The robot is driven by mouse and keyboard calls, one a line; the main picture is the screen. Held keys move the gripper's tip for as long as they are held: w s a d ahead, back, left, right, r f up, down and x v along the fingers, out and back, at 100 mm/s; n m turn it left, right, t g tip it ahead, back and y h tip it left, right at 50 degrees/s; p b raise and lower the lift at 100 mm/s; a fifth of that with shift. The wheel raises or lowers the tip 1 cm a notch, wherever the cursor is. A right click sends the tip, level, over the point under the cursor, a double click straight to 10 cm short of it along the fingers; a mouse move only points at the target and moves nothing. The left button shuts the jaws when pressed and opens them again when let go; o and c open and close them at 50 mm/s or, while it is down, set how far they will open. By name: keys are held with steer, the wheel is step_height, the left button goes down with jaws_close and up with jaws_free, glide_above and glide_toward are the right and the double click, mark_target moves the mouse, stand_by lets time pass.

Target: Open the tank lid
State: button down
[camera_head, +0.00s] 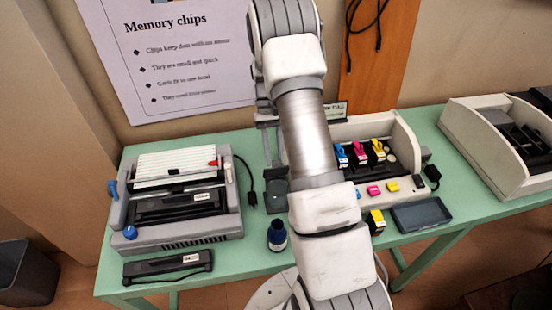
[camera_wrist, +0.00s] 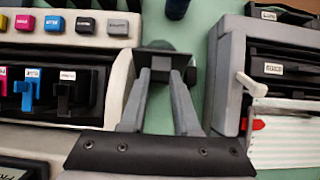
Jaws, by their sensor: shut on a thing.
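A dark grey tank part (camera_head: 276,192) stands on the green table, just left of the white printer, in the head view. In the wrist view, my gripper (camera_wrist: 163,72) has its two grey fingers closing in on a small dark piece (camera_wrist: 160,61) at their tips, apparently the tank's lid. My gripper is shut on it. In the head view my arm covers much of this area, and the gripper itself is hard to make out. Whether the lid is raised cannot be told.
The white printer (camera_head: 405,150) holds several coloured cartridges. A grey binding machine (camera_head: 180,226) stands to the left. A dark blue bottle (camera_head: 277,237) stands near the front edge, and a grey tray (camera_head: 421,214) lies at the right. A wall is close behind the table.

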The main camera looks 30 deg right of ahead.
steer(key=shift+w+d+f+g, duration=0.2)
steer(key=shift+w+f+g, duration=0.2)
steer(key=shift+w+g, duration=0.25)
steer(key=c, duration=1.6)
jaws_free()
steer(key=shift+w+d+f, duration=0.15)
steer(key=shift+w, duration=0.35)
steer(key=c, duration=0.6)
jaws_free()
steer(key=shift+c, duration=0.2)
steer(key=v, duration=1.2)
steer(key=shift+d, duration=0.2)
